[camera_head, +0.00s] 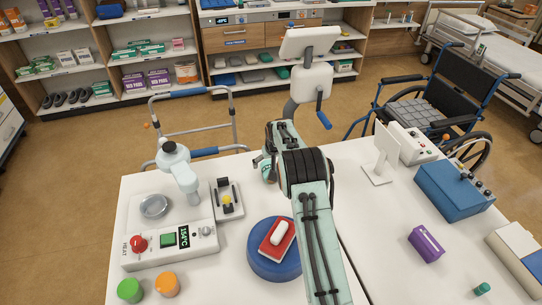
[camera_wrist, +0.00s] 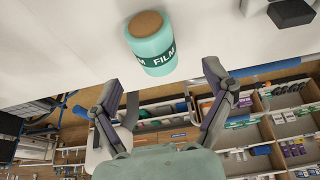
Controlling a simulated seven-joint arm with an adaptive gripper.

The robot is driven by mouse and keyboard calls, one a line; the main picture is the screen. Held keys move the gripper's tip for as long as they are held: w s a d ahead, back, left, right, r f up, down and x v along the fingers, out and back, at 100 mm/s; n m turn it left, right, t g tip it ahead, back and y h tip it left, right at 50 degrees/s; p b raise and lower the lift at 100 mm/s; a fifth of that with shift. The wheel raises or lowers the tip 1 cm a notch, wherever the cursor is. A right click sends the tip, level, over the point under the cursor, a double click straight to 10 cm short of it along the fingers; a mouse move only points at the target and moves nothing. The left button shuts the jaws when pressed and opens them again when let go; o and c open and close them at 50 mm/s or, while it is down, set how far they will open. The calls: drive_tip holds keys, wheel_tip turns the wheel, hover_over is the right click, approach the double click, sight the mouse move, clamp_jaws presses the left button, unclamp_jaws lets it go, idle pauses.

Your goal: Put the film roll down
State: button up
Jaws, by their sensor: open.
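The film roll (camera_wrist: 150,52) is a pale teal cylinder with a brown core and a dark FILM band. In the wrist view it is against the white table, close to the table's edge. My gripper (camera_wrist: 160,84) is open, its two fingers spread wide. The roll shows beyond the gap between the fingers, and neither finger appears to touch it. In the head view a small teal part (camera_head: 267,168), which looks like the roll, shows at the table's back edge beside my arm.
On the white table (camera_head: 200,282), a heater panel (camera_head: 150,255), a blue round stand (camera_head: 272,266) with a red block, and green (camera_head: 130,290) and orange (camera_head: 166,284) discs stand left. A purple box (camera_head: 426,243) and blue case (camera_head: 452,193) stand right. A walker (camera_head: 192,92) stands behind.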

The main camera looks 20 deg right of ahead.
drive_tip(key=s+a+r+g, duration=0.1)
drive_tip(key=s+a+r, duration=0.2)
drive_tip(key=s+r, duration=0.65)
drive_tip(key=s+a+r+g, duration=0.1)
drive_tip(key=s+a+r, duration=0.1)
drive_tip(key=s+r, duration=0.8)
drive_tip(key=s+a+f+g, duration=0.1)
drive_tip(key=s, duration=1.2)
drive_tip(key=s+a+f+n+g, duration=0.1)
drive_tip(key=s+a, duration=0.1)
drive_tip(key=s, duration=1.1)
drive_tip(key=shift+s+a+g+y, duration=0.2)
drive_tip(key=shift+a+g+y, duration=0.1)
drive_tip(key=shift+g+y, duration=0.1)
drive_tip(key=shift+o, duration=0.4)
drive_tip(key=shift+w, duration=0.1)
